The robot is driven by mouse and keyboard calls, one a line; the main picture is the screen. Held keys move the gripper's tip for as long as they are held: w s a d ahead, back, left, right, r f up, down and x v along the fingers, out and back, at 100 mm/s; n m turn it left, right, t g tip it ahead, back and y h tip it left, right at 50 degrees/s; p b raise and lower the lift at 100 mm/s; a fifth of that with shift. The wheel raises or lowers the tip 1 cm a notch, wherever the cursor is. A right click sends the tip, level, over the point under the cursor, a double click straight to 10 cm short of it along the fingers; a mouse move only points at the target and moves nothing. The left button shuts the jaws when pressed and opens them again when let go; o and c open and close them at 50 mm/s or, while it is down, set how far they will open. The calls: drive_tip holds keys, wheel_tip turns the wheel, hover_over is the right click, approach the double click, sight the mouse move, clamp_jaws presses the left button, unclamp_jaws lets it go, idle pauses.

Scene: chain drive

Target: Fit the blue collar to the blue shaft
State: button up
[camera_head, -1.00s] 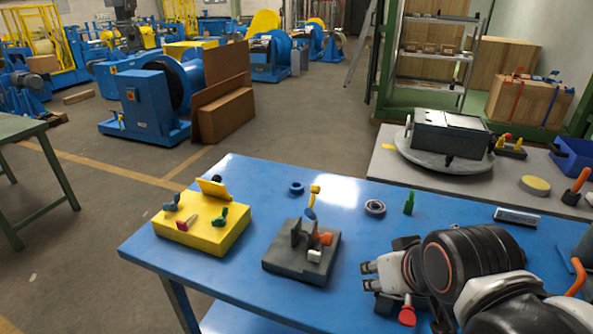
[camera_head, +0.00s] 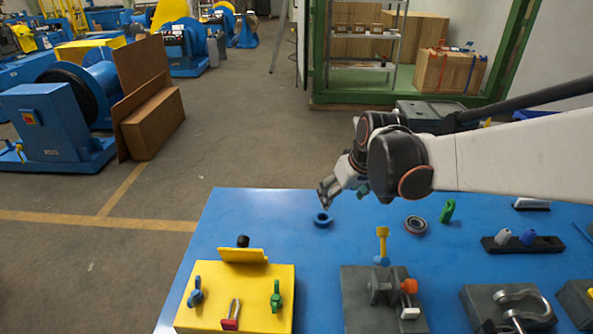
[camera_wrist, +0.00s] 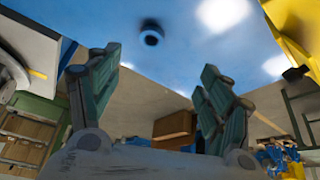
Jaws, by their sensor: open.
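The blue collar (camera_head: 322,220) is a small dark blue ring lying flat on the blue table near its far edge. My gripper (camera_head: 325,203) is just above it, open and empty. In the wrist view, the collar (camera_wrist: 151,33) lies beyond and between the open fingers (camera_wrist: 160,68), clear of both. I cannot tell for sure which part is the blue shaft. A blue peg (camera_head: 528,237) stands on a black base at the right. A blue-based piece with a yellow top (camera_head: 382,247) stands by the grey fixture.
On the blue table (camera_head: 270,215) are a yellow block (camera_head: 240,310) with small levers, a grey fixture (camera_head: 360,305), a bearing ring (camera_head: 415,225), a green part (camera_head: 447,211) and a clamp (camera_head: 515,310). The table is bare left of the collar.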

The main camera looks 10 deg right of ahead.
drive_tip(key=w+f+n+p, duration=0.1)
drive_tip(key=w+f, duration=0.4)
drive_tip(key=w, duration=0.2)
drive_tip(key=g+b, duration=0.1)
drive_tip(key=b, duration=0.2)
approach(324, 215)
drive_tip(key=shift+w+a+f, duration=0.1)
drive_tip(key=shift+a+f, duration=0.15)
drive_tip(key=shift+f, duration=0.3)
drive_tip(key=shift+w+a+f, duration=0.1)
drive_tip(key=shift+a+f, duration=0.15)
drive_tip(key=shift+f, duration=0.35)
drive_tip(key=x, duration=0.1)
drive_tip(key=b+x, duration=0.1)
drive_tip(key=x, duration=0.1)
drive_tip(key=b+x, duration=0.1)
drive_tip(key=x, duration=0.1)
drive_tip(key=shift+s+f, duration=0.15)
drive_tip(key=shift+s, duration=0.15)
drive_tip(key=c, duration=1.5)
